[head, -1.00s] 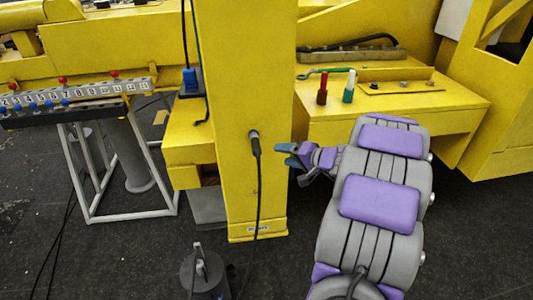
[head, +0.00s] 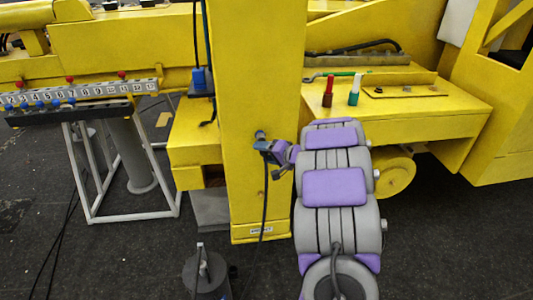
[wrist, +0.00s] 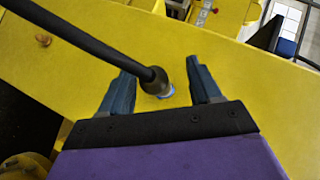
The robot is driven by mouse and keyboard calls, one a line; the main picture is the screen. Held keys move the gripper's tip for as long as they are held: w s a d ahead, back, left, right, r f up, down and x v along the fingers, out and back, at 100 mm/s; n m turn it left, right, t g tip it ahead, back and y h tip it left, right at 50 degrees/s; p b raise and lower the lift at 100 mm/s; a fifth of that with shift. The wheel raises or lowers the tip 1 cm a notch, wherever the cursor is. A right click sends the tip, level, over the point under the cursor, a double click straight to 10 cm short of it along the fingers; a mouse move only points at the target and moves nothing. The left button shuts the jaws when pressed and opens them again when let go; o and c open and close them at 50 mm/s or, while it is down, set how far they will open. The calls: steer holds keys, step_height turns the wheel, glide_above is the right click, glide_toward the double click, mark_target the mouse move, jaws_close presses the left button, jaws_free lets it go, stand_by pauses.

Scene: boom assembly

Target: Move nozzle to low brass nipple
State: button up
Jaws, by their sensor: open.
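The nozzle (wrist: 154,80) is the dark end of a black hose. It sits at a blue-grey fitting (wrist: 167,92) on the yellow post (head: 262,80). In the head view the nozzle top (head: 260,135) shows just above my gripper (head: 262,147), which hides the rest. In the wrist view my gripper (wrist: 160,66) is open, with one blue finger on each side of the nozzle and gaps between. A small brass nipple (wrist: 43,40) sticks out of the yellow post at upper left in the wrist view, farther along the hose side.
The hose (head: 264,205) hangs down the post front. A dark grey canister (head: 207,275) stands on the floor at its foot. A yellow bench (head: 425,115) with a red bottle (head: 327,93) and a green one (head: 353,96) is right. A numbered rack (head: 80,93) is left.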

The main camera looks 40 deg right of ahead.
steer(key=shift+d+f, duration=0.25)
steer(key=shift+d, duration=0.9)
steer(key=c, duration=0.6)
steer(key=shift+s+a, duration=0.1)
steer(key=shift+a, duration=0.5)
jaws_close()
steer(key=shift+c, duration=0.5)
jaws_free()
steer(key=shift+d, duration=0.1)
jaws_close()
